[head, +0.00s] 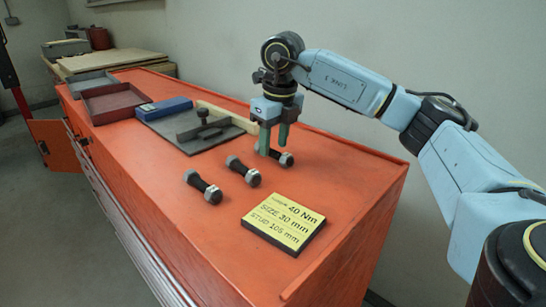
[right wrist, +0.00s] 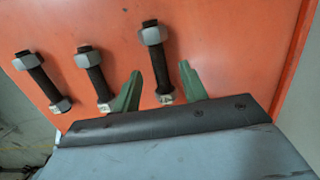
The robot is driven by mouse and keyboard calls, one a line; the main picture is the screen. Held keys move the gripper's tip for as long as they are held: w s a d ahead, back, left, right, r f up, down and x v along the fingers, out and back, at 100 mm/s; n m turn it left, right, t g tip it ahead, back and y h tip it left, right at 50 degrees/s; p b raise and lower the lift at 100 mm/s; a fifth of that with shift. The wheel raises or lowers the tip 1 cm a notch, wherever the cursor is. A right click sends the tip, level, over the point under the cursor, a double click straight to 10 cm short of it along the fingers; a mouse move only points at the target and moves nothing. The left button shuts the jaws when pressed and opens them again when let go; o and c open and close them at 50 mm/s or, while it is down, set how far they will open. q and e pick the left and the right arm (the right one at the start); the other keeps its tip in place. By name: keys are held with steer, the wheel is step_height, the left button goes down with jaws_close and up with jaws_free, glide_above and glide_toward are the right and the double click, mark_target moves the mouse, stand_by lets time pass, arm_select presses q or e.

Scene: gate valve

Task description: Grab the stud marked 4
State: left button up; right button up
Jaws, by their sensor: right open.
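Three dark studs with grey nuts lie on the orange cabinet top: a near stud (head: 203,187), a middle stud (head: 243,171) and a far stud (head: 286,159). No number 4 is legible on any of them. My right gripper (head: 273,148) is open and points down at the far stud, with its green fingers partly hiding it. In the right wrist view, the far stud (right wrist: 159,65) lies between the two spread fingers (right wrist: 161,72), with no clear contact. The middle stud (right wrist: 95,76) and near stud (right wrist: 37,76) lie to its left. My left gripper is out of view.
A yellow note (head: 284,222) reading 40 Nm, size 30 mm, stud 105 mm lies in front. Behind the studs are a dark plate with a clamp-like part (head: 204,129), a blue case (head: 164,108) and a dark red tray (head: 111,103).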

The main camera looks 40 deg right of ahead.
steer(key=shift+f, duration=0.95)
steer(key=shift+w, duration=0.1)
jaws_close()
steer(key=shift+r, duration=0.1)
